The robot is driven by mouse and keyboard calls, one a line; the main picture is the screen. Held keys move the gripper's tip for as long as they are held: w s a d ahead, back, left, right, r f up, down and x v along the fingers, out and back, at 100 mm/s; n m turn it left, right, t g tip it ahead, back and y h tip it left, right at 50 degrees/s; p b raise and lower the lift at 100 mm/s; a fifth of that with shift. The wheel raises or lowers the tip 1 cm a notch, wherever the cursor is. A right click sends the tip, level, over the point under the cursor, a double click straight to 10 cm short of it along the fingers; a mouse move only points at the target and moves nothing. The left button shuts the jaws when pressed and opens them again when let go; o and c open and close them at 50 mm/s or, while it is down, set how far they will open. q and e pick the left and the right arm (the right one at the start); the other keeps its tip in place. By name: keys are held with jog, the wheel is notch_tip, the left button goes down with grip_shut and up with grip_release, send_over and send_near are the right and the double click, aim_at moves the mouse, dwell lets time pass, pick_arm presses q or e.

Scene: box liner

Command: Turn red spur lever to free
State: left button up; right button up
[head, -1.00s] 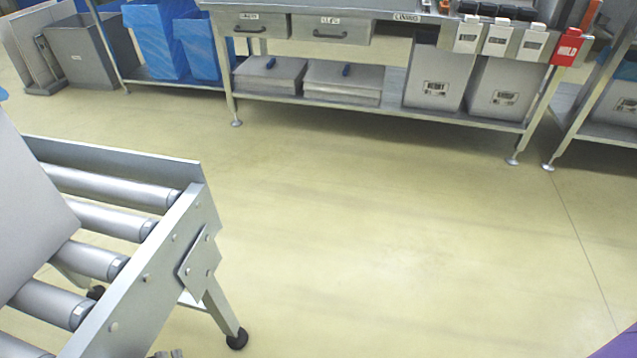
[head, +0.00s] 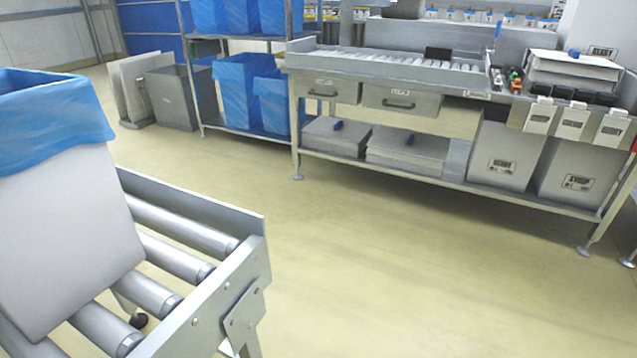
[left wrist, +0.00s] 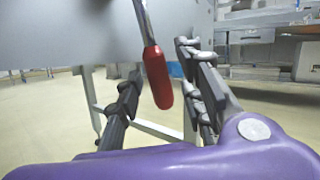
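In the left wrist view a red-handled lever (left wrist: 157,77) hangs down on a metal rod in front of a grey panel (left wrist: 60,35). My left gripper (left wrist: 161,57) has its two dark fingers spread, one on each side of the red handle. A gap shows on both sides of the handle, so the fingers do not appear closed on it. The lever does not show in the head view. Neither gripper shows in the head view, and my right gripper is in no frame.
A roller conveyor (head: 237,308) stands at the left with a grey box (head: 65,235) lined in blue (head: 50,120). A workbench (head: 375,167) with drawers and bins stands behind. A shelf (head: 240,128) holds blue-lined boxes. The floor (head: 400,270) between is clear.

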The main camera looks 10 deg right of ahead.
pick_arm(q)
jog(key=s+a+m+g+p, duration=0.3)
jog(key=s+p, duration=0.7)
jog(key=s, duration=0.1)
jog(key=s+d+r+m+g+p, duration=0.1)
jog(key=s+r+m+g+p, duration=0.3)
jog(key=m+p, duration=0.9)
jog(key=s+r+m+g+p, duration=0.5)
jog(key=s+r+m+p, duration=0.6)
jog(key=m, duration=0.5)
notch_tip(320, 180, up, 3)
jog(key=shift+s+d+r+m+p, duration=0.2)
jog(key=shift+d+m+p, duration=0.2)
jog(key=shift+p, duration=0.65)
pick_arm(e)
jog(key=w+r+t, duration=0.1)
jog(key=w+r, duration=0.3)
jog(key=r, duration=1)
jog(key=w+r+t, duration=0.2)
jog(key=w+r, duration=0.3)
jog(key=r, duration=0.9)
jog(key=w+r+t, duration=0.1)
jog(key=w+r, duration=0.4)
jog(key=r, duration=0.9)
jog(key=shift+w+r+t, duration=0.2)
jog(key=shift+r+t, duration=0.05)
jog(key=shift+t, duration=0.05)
